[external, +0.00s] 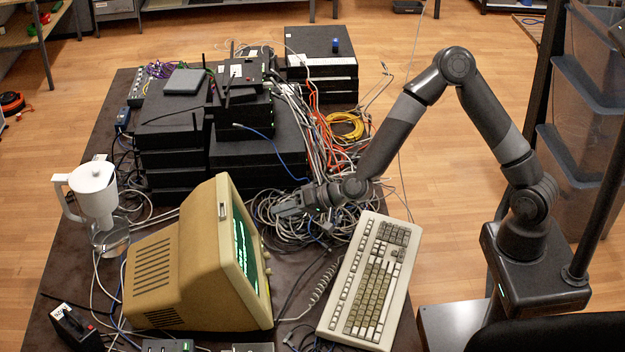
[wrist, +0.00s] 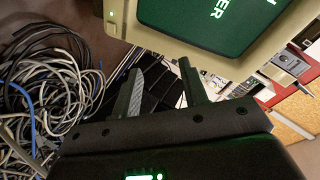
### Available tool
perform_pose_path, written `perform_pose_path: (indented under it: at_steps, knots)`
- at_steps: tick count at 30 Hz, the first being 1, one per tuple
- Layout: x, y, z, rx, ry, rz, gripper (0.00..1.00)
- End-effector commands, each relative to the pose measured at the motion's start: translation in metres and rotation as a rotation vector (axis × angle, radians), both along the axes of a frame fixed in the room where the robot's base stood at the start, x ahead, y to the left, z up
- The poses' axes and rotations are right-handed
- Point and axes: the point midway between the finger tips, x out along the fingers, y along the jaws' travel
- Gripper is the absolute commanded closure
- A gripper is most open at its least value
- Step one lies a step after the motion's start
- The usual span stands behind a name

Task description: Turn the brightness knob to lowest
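The beige CRT monitor (external: 180,265) stands at the front left of the table, its screen with green text facing right. Small knobs (external: 266,262) show on its right front edge in the external view; which one is for brightness cannot be told. In the wrist view the monitor (wrist: 195,45) is at the top, rotated, with a small green light (wrist: 111,15) at its bezel's left end. My gripper (external: 285,208) is beyond and right of the monitor's top, above the cables. Its two fingers (wrist: 160,67) are apart with nothing between them, pointing toward the monitor without visible contact.
A beige keyboard (external: 372,285) lies right of the monitor, with a coiled cord between. Tangled cables (external: 335,225) lie under my gripper. Stacked black network boxes (external: 175,150) fill the back, and a white jug (external: 93,190) stands at the left.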

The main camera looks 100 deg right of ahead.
Motion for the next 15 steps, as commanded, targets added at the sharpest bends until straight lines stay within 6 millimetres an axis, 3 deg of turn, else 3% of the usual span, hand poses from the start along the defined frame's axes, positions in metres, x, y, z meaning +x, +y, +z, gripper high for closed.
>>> perform_pose_path:
  at_steps: [1, 9, 15]
  knots:
    - [-0.002, 0.003, 0.02, 0.103, -0.023, -0.037, 0.6]
    - [-0.021, 0.039, 0.127, 0.656, -0.118, -0.183, 0.6]
    - [-0.041, 0.063, 0.188, 0.944, -0.15, -0.232, 0.6]
